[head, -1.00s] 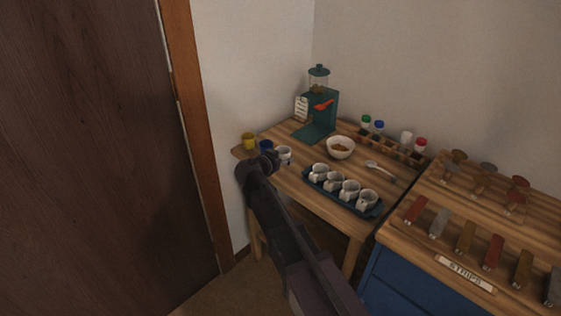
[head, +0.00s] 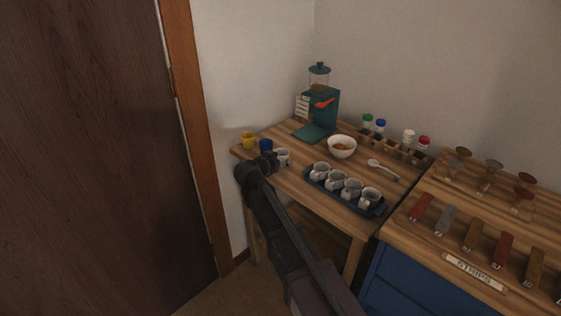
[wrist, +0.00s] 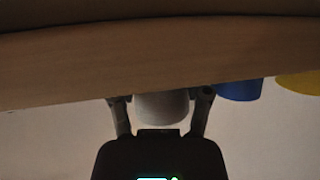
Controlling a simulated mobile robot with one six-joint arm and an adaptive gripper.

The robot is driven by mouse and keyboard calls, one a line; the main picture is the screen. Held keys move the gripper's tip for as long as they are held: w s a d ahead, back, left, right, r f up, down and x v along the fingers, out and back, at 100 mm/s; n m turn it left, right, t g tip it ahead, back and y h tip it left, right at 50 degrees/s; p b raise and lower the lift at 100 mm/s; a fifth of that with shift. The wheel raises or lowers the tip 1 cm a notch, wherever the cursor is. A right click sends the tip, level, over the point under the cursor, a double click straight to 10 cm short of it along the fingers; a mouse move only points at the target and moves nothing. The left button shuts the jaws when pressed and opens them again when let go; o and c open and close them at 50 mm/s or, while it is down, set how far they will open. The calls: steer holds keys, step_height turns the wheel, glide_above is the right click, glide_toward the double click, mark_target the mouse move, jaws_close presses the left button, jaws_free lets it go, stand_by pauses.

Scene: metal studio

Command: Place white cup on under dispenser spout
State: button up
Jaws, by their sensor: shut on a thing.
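The white cup (head: 283,157) is near the left front edge of the wooden table, to the right of a blue cup (head: 266,145) and a yellow cup (head: 249,140). My gripper (head: 272,160) is at the white cup and partly hides it. In the wrist view, the white cup (wrist: 163,106) sits between the two fingers of my gripper (wrist: 162,100), which are shut on it. The teal dispenser (head: 318,105) with a clear hopper and red lever stands at the back corner of the table, its base plate empty. Its spout is too small to make out.
A dark tray (head: 377,211) with several white cups, a bowl (head: 342,147), a spoon (head: 381,169) and a rack of capped bottles (head: 405,150) occupy the right side. The tabletop (head: 290,138) between the white cup and dispenser is clear. A wall stands behind.

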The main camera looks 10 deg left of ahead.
steer(key=shift+f, duration=0.2)
steer(key=o, duration=0.8)
steer(key=shift+o, duration=0.2)
steer(key=p+v, duration=0.4)
steer(key=v, duration=0.9)
steer(key=shift+s, duration=0.45)
